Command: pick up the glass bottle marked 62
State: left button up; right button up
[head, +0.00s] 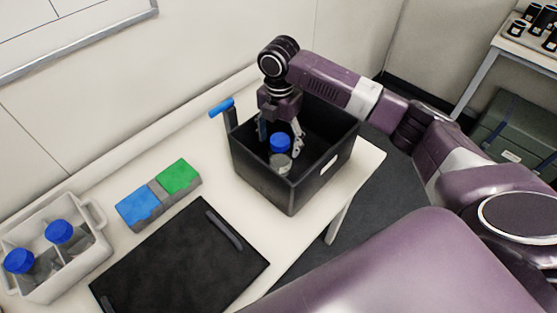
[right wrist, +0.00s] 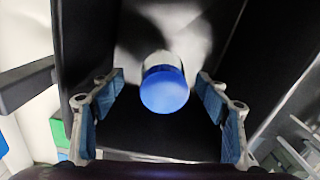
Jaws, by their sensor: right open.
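A glass bottle with a blue cap (head: 280,143) stands in the black box (head: 262,187) on the table. My right gripper (head: 282,140) is inside the box, pointing down with its fingers open around the bottle's cap. In the right wrist view the blue cap (right wrist: 164,90) lies between and beyond the two open fingertips (right wrist: 160,95), with a gap on both sides. No number can be read on the bottle. Two more blue-capped bottles (head: 60,232) stand in the white carrier (head: 75,271) at the left. My left gripper is not in view.
A blue block and a green block (head: 178,177) sit between the carrier and the box. A black mat (head: 185,262) lies at the front of the table. A blue-ended handle (head: 222,107) rises at the box's left corner. A shelf with dark jars (head: 530,30) stands at the far right.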

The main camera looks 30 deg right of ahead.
aim_at(280, 155)
jog(key=shift+s+f, duration=0.25)
jog(key=shift+f, duration=0.15)
notch_tip(280, 155, down, 5)
jog(key=shift+p, duration=1)
jog(key=c, duration=1.4)
jog(key=shift+c, duration=0.6)
jog(key=shift+r, duration=0.15)
